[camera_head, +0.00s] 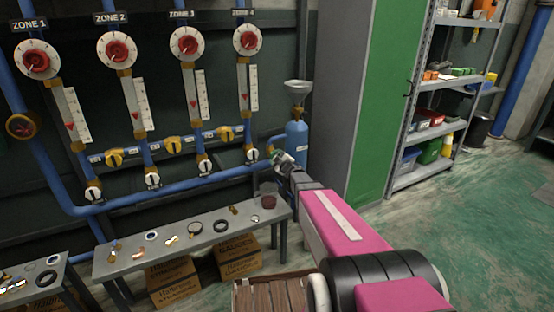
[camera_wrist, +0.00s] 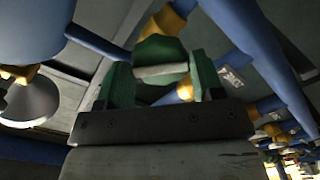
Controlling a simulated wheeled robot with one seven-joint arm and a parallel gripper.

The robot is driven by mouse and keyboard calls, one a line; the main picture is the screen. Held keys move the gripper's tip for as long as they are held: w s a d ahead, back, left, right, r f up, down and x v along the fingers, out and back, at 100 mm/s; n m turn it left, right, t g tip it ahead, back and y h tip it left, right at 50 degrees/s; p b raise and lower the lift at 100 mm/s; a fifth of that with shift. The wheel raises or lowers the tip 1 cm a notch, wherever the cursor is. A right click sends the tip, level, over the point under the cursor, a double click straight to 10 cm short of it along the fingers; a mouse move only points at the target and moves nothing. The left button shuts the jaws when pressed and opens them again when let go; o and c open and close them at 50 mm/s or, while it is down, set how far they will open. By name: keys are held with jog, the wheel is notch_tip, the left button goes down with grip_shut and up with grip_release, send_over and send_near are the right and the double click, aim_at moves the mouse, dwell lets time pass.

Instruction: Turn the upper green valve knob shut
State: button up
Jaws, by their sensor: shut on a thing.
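The green valve knob (camera_wrist: 160,50) shows in the wrist view with a pale bar across its face, on a yellow fitting of a blue pipe. My gripper (camera_wrist: 162,82) has its two green-padded fingers on either side of the knob and is shut on it. In the head view my gripper (camera_head: 276,155) is at the pipe beside the blue tank (camera_head: 297,138), where the knob is mostly hidden by the gripper and arm.
A funnel (camera_head: 298,87) sits above the tank. Gauges and yellow valves (camera_head: 172,146) line the pipes to the left. A bench (camera_head: 185,250) with small parts stands below. A green-doored cabinet (camera_head: 388,90) stands close on the right.

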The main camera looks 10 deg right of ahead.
jog(key=shift+s+f+m, duration=0.1)
jog(key=shift+s+m, duration=0.1)
jog(key=shift+m, duration=0.1)
jog(key=m, duration=0.4)
jog(key=shift+m, duration=0.3)
jog(key=m, duration=0.3)
jog(key=shift+m, duration=0.4)
jog(key=o, duration=0.9)
